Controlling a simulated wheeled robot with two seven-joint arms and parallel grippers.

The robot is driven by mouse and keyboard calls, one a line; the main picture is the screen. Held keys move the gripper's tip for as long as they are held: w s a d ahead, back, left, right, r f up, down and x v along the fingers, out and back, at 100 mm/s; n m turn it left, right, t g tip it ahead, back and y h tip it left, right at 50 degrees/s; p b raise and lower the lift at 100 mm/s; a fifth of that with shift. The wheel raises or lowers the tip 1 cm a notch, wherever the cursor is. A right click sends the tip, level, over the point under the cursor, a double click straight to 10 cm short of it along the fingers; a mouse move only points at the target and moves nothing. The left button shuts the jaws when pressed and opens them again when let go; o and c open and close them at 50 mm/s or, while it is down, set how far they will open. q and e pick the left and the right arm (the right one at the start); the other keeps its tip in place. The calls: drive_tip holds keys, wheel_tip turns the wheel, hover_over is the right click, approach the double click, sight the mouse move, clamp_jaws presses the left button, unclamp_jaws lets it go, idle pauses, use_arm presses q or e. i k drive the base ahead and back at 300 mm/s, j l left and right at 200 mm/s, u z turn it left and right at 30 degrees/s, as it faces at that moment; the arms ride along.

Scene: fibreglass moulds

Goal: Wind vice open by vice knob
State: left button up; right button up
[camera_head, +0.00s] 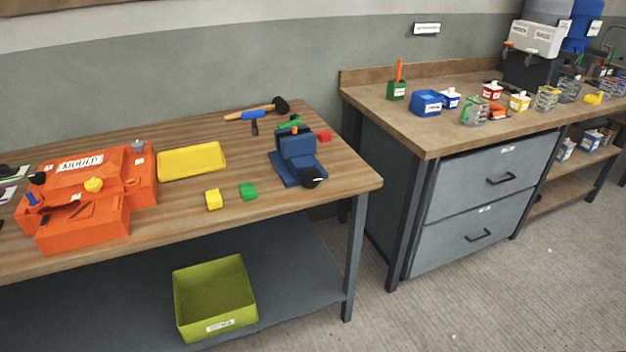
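A blue vice (297,153) stands near the right end of the wooden workbench. Its round black knob (312,177) faces the front right side of the bench. A small green object shows at the vice's upper back, and it is too small to tell whether the jaws hold it. How far the jaws are open cannot be made out. Neither of my grippers nor arms is in this view, and nothing of mine touches the vice or its knob.
A green block (248,191), a yellow block (213,199) and a yellow tray (191,161) lie left of the vice. A red block (323,137) and mallet (262,111) lie behind. An orange mould (85,196) fills the left. Floor is free by the grey drawers (484,190).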

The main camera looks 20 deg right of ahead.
sight(311, 177)
drive_tip(key=l+u, duration=0.1)
drive_tip(key=u, duration=0.3)
drive_tip(key=l+u, duration=0.1)
drive_tip(key=u, duration=0.3)
drive_tip(key=l+u, duration=0.1)
drive_tip(key=u, duration=0.3)
drive_tip(key=k+l+u, duration=0.1)
drive_tip(key=l+u, duration=0.15)
drive_tip(key=l, duration=0.15)
drive_tip(key=k+l+u, duration=0.25)
drive_tip(key=l, duration=0.15)
drive_tip(key=l+u, duration=0.25)
drive_tip(key=l, duration=0.15)
drive_tip(key=k+l+u, duration=0.25)
drive_tip(key=k+l, duration=0.35)
drive_tip(key=l, duration=0.15)
drive_tip(key=k+l, duration=0.35)
drive_tip(key=l, duration=0.15)
